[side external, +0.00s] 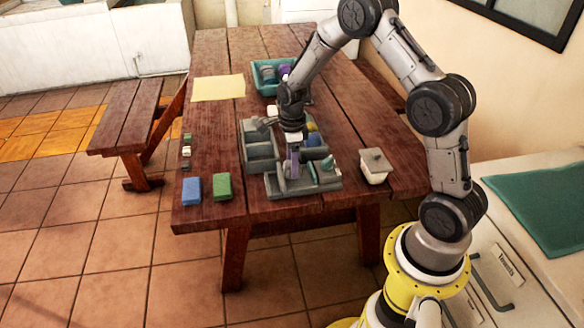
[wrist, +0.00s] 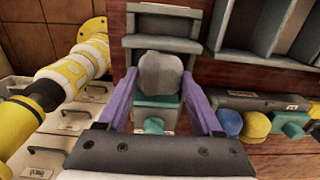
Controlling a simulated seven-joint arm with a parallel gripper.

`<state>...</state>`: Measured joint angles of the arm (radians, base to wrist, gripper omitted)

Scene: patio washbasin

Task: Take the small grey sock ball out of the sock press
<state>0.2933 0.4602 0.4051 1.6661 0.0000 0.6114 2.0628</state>
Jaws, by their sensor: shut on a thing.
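The small grey sock ball (wrist: 160,73) sits between the purple fingertips of my gripper (wrist: 160,76) in the wrist view, and the fingers are shut on it. The sock press (wrist: 163,22) appears as a grey frame around and behind the ball, with a grey-green block and a teal knob (wrist: 153,125) nearer the camera. Whether the ball still touches the press is hard to tell. In the side view my gripper (side external: 293,165) points down over the grey unit (side external: 274,186) at the table's front, and the ball is hidden there.
Grey compartments (side external: 258,150) stand just behind, with yellow and blue balls (wrist: 256,126) beside the press. A teal bin (side external: 260,82) stands at the back. Blue (side external: 193,189) and green (side external: 222,187) blocks lie left.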

